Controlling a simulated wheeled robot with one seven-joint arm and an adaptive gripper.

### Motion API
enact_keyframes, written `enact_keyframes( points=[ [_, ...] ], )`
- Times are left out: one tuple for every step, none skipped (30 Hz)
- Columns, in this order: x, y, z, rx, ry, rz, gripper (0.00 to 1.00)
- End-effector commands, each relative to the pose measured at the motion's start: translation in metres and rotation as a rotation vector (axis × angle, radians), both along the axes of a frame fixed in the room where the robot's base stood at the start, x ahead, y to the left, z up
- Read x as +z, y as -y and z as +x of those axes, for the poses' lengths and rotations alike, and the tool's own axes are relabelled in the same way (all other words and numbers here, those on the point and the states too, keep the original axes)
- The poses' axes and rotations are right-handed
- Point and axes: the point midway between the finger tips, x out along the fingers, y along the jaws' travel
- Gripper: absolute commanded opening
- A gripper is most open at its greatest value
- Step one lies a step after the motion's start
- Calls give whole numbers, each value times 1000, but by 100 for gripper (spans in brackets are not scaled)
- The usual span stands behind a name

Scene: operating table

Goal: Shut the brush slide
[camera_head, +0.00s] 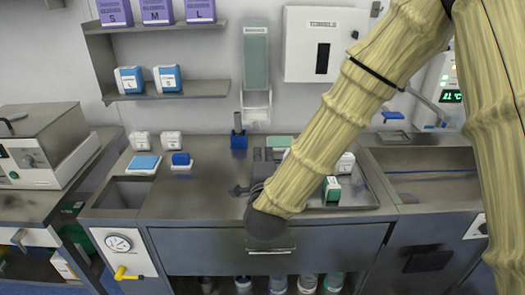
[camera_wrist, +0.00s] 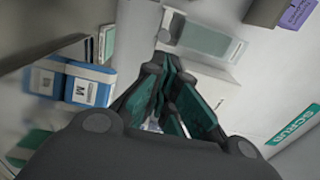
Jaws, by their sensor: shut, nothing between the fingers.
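A tall wall dispenser (camera_head: 256,62) with a grey-green front hangs above the counter. A pale, open-fronted lower part (camera_head: 256,103) is at its bottom. I take this to be the brush unit, but I cannot tell how far its slide is out. The dispenser's grey-green panel (camera_wrist: 212,42) also shows in the wrist view, beyond my fingers. My gripper (camera_wrist: 166,68) is shut and empty there, with dark green pads. In the head view my gripper is mostly hidden behind my arm, above the front of the counter. I see no contact with the dispenser.
Blue and white boxes (camera_head: 166,78) stand on a wall shelf (camera_head: 185,94). A white towel box (camera_head: 322,45) hangs to the right. A blue holder (camera_head: 239,139), small white boxes and a green-white box (camera_head: 331,189) stand on the counter. The counter's left middle is clear.

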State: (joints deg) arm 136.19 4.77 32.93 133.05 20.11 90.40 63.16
Motion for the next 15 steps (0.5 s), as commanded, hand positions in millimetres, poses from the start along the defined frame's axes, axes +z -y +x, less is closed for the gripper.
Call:
enact_keyframes(
  points=[
    [2,0,8,0,0,-1,0],
    [2,0,13,0,0,-1,0],
    [3,0,20,0,1,-1,0],
    [3,0,25,0,0,-1,0],
    [3,0,30,-1,0,-1,0],
    [3,0,36,-1,0,-2,0],
    [3,0,41,-1,1,-1,0],
    [3,0,46,0,0,-1,0],
    [2,0,53,0,-1,-2,0],
    [3,0,58,0,1,-2,0],
    [2,0,63,0,0,-2,0],
    [2,0,70,0,0,-2,0],
    [3,0,74,0,0,-2,0],
    [3,0,79,0,0,-2,0],
    [3,0,85,0,0,-1,0]
  ],
)
